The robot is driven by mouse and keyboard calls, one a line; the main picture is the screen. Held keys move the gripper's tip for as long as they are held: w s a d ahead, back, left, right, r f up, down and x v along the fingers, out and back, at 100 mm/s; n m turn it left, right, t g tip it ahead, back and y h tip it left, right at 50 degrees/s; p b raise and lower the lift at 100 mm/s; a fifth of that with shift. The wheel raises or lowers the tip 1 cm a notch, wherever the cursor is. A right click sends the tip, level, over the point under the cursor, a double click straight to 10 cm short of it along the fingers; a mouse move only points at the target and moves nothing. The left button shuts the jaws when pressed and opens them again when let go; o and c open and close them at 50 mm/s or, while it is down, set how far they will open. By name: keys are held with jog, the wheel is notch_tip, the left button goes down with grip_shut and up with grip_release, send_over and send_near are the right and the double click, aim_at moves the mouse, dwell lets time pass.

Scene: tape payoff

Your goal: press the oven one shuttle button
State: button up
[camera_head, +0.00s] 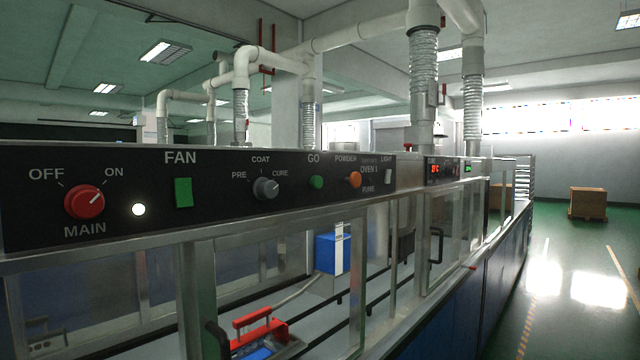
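A black control panel (220,222) runs along the front of a long glass-fronted machine. At its right part a label reads what looks like "OVEN 1" (369,170), with small lettering above and below it that is hard to read. Beside that label are an orange round button (353,180) under "POWDER" and a white switch (388,177) under "LIGHT". A green round button (316,182) sits under "GO". I cannot make out a button clearly marked shuttle. My gripper is not in view.
The panel also has a red MAIN knob (84,202) turned toward ON, a lit white lamp (138,209), a green FAN switch (183,192) and a grey knob (265,188). Farther along is a red display (435,169). Open green floor (570,265) lies right, with a box (588,202).

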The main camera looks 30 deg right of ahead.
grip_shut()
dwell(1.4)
